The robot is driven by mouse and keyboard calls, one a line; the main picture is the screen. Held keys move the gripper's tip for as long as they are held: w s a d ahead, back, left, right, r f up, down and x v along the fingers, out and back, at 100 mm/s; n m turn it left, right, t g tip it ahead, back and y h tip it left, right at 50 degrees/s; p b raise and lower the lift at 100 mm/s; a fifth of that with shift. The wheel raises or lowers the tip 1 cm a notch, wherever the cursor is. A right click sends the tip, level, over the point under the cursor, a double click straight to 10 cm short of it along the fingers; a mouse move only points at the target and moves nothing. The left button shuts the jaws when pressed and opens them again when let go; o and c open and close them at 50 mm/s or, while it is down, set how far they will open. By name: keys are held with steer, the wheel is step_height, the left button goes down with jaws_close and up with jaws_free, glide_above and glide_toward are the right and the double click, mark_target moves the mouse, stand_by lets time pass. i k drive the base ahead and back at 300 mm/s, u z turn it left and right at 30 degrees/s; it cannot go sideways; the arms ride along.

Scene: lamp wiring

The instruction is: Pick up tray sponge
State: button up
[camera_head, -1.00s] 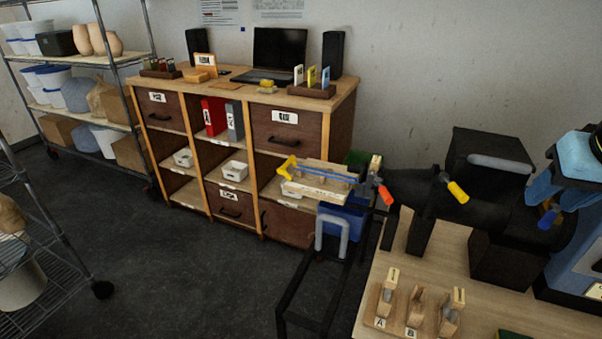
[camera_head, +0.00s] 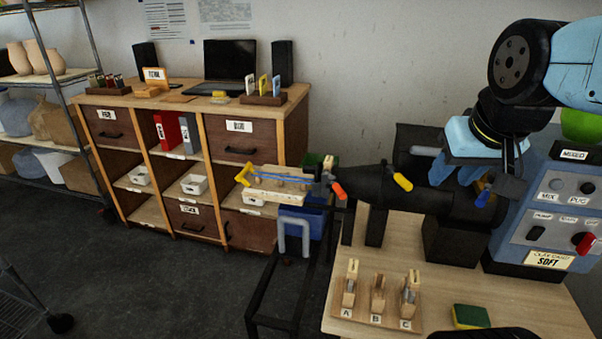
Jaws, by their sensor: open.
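A green and yellow sponge (camera_head: 470,316) lies flat on the wooden table at the lower right, to the right of the lettered wooden stand. My gripper (camera_head: 478,178) is at the upper right, light blue, pointing down with its jaws open. It appears empty and is well above and behind the sponge in the picture, apart from it. A small yellow block (camera_head: 220,97), perhaps another sponge, sits on the far wooden cabinet in front of the laptop. I see no tray under the green and yellow sponge.
A wooden stand (camera_head: 375,318) marked A, B, C holds wooden tools on the table (camera_head: 540,307). A black machine (camera_head: 370,185) with coloured handles stands behind. A blue-grey control box (camera_head: 550,225) is at the right. The tabletop around the sponge is mostly clear.

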mark_target(465, 316)
steer(key=z, duration=0.05)
steer(key=k, duration=0.9)
steer(key=u, duration=0.2)
steer(key=i, duration=0.9)
steer(key=z, duration=2.45)
steer(key=k, duration=0.1)
steer(key=u, duration=1.25)
